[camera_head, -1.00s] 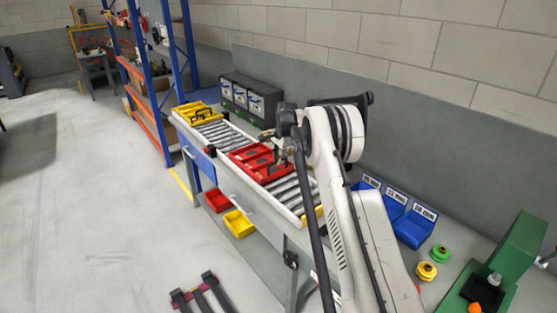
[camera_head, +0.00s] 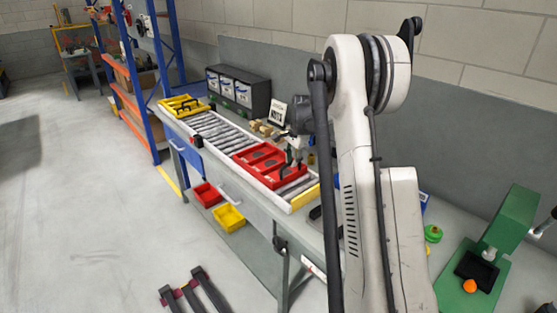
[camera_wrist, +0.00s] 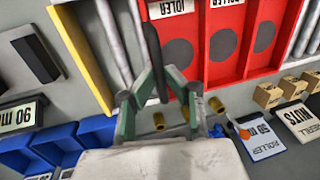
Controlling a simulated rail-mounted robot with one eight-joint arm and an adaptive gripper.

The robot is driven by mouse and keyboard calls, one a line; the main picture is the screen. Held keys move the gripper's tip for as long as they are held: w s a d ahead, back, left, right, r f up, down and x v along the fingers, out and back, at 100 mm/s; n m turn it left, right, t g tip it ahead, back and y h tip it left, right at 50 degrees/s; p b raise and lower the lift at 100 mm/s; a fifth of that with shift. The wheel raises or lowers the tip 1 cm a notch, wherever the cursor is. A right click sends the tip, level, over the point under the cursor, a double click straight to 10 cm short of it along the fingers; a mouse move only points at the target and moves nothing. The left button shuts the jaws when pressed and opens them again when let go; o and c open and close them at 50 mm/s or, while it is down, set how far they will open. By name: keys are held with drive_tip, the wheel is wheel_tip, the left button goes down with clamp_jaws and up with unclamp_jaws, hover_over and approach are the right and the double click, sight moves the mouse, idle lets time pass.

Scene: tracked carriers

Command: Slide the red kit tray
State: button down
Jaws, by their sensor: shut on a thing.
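The red kit tray (camera_head: 269,183) lies on the roller conveyor (camera_head: 213,128), nearer its close end. It has several compartments with dark round spots and a dark handle at its near end. My gripper (camera_head: 293,160) reaches down to that end and is shut on the handle. In the wrist view, the fingers of my gripper (camera_wrist: 158,82) close around the black handle (camera_wrist: 153,58) beside the edge of the red kit tray (camera_wrist: 231,70). The exact finger contact is partly hidden.
A yellow end stop (camera_head: 304,197) closes the conveyor's near end, with a short stretch of bare rollers before it. A yellow tray (camera_head: 184,105) stands at the far end. Small tan boxes (camera_wrist: 268,95) and blue bins (camera_wrist: 52,147) lie beside the conveyor.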

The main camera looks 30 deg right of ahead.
drive_tip(key=s+d+b, duration=0.1)
drive_tip(key=s+b, duration=0.1)
drive_tip(key=s, duration=0.7)
drive_tip(key=shift+s+d, duration=0.15)
drive_tip(key=shift+s, duration=0.1)
drive_tip(key=c, duration=1.8)
unclamp_jaws()
drive_tip(key=shift+s, duration=0.2)
drive_tip(key=shift+o, duration=0.2)
drive_tip(key=shift+w, duration=0.1)
wheel_tip(320, 180, up, 12)
drive_tip(key=s, duration=0.2)
drive_tip(key=shift+s+d+f, duration=0.15)
drive_tip(key=shift+d, duration=0.05)
